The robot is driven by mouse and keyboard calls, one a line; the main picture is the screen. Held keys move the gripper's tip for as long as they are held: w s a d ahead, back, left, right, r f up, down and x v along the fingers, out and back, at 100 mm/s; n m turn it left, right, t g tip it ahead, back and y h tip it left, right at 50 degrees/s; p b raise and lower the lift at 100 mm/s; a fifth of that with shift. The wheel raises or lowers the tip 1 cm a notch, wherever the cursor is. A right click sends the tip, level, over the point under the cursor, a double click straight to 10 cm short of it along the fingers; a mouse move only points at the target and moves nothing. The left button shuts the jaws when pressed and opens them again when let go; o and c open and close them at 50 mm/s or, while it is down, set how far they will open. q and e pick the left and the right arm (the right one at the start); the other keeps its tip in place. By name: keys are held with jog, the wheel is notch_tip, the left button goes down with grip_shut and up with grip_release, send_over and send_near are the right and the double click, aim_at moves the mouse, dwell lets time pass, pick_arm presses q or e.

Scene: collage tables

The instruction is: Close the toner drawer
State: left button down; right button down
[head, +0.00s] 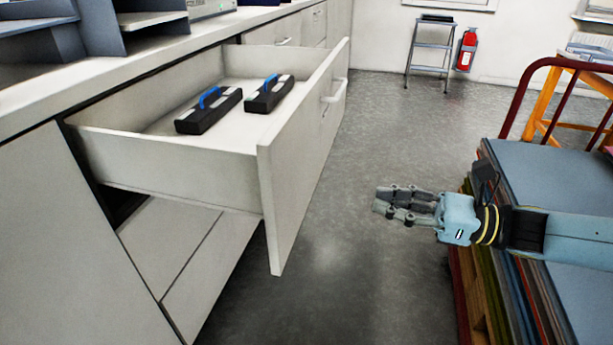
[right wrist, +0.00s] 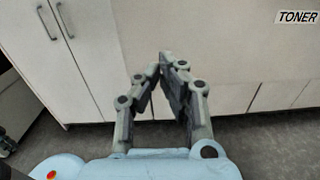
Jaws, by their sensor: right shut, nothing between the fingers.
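The toner drawer (head: 180,165) stands pulled out of the white cabinet on the left of the head view. Its front panel (head: 300,160) faces right and bears a pale handle (head: 336,94). Two black toner cartridges with blue handles, one nearer (head: 208,112) and one farther (head: 268,95), lie inside the drawer. My right gripper (head: 380,203) is shut and empty, to the right of the front panel and apart from it. In the right wrist view its fingers (right wrist: 168,68) point at white cabinet fronts. A TONER label (right wrist: 297,17) shows at the upper right there. My left gripper is not in view.
A stack of boards (head: 550,170) on a pallet stands at right, below my right arm. The grey floor (head: 345,250) between drawer and stack is clear. A step stool (head: 430,55) and a red fire extinguisher (head: 467,50) stand at the back wall.

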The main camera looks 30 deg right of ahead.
aim_at(291, 185)
jog(key=x, duration=0.8)
jog(key=b+x, duration=0.1)
jog(key=x, duration=0.3)
jog(key=shift+a+r, duration=0.3)
jog(key=shift+r, duration=0.05)
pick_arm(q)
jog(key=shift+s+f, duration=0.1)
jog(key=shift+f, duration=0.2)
pick_arm(e)
jog(key=shift+w+a+f, duration=0.1)
jog(key=shift+w+a, duration=0.35)
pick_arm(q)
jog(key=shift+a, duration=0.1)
pick_arm(e)
jog(key=shift+n, duration=0.3)
